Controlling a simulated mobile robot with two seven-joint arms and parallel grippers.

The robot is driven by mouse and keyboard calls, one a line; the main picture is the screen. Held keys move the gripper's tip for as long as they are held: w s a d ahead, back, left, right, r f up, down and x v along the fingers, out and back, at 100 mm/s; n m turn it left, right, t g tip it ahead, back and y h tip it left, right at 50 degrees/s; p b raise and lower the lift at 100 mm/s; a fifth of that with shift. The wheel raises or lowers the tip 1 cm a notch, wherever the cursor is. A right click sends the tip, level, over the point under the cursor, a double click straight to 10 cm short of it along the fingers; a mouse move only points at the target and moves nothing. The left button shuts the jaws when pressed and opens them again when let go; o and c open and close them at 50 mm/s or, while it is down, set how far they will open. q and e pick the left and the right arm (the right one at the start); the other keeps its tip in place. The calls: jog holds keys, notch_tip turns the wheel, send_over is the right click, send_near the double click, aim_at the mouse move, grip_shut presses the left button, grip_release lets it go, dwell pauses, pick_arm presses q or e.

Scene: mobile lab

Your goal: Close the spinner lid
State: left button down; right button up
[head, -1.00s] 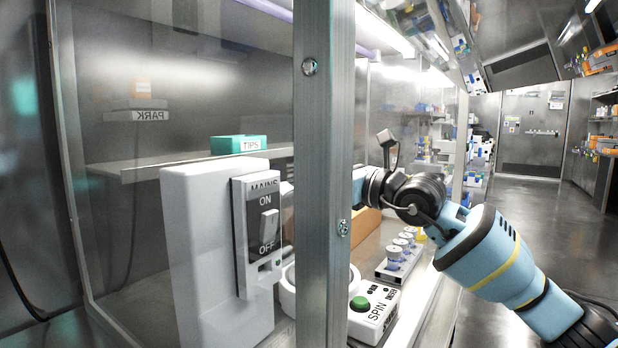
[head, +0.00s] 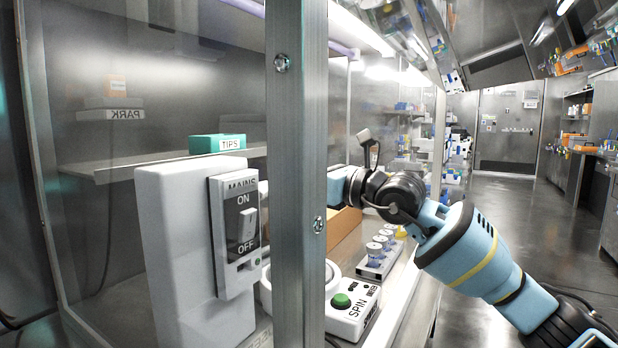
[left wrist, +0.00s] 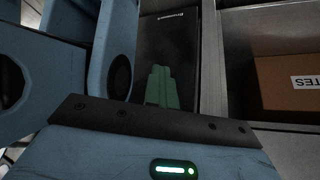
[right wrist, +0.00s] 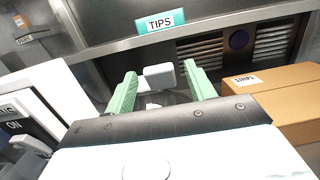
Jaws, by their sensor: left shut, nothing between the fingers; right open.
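The spinner (head: 352,314) is a low white unit with a green button and a SPIN label, partly hidden behind the metal post in the head view. Its round white rim shows on both sides of the post; the lid's position cannot be read there. In the right wrist view a white block (right wrist: 159,76), possibly part of the spinner lid, appears between or beyond the fingertips. My right gripper (right wrist: 160,74) is open, with green fingers apart; contact cannot be told. The post hides its fingers in the head view. My left gripper (left wrist: 160,72) is shut and empty, away from the spinner.
A metal post (head: 298,180) and a white MAINS switch box (head: 180,250) stand in front of the spinner. A rack of several vials (head: 378,258) is right of it. A cardboard box (right wrist: 270,100) is right of my right gripper. A TIPS box (head: 217,144) sits on the shelf.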

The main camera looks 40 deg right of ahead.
pick_arm(q)
jog(key=shift+s+a+f+b, duration=0.1)
jog(key=shift+s+f+b, duration=0.15)
jog(key=shift+f+b, duration=0.25)
jog(key=shift+s+f+b, duration=0.25)
jog(key=shift+f+b, duration=0.15)
jog(key=shift+f, duration=0.1)
pick_arm(e)
jog(key=v, duration=0.7)
jog(key=shift+s, duration=0.25)
jog(key=shift+d, duration=0.15)
jog(key=shift+r, duration=0.1)
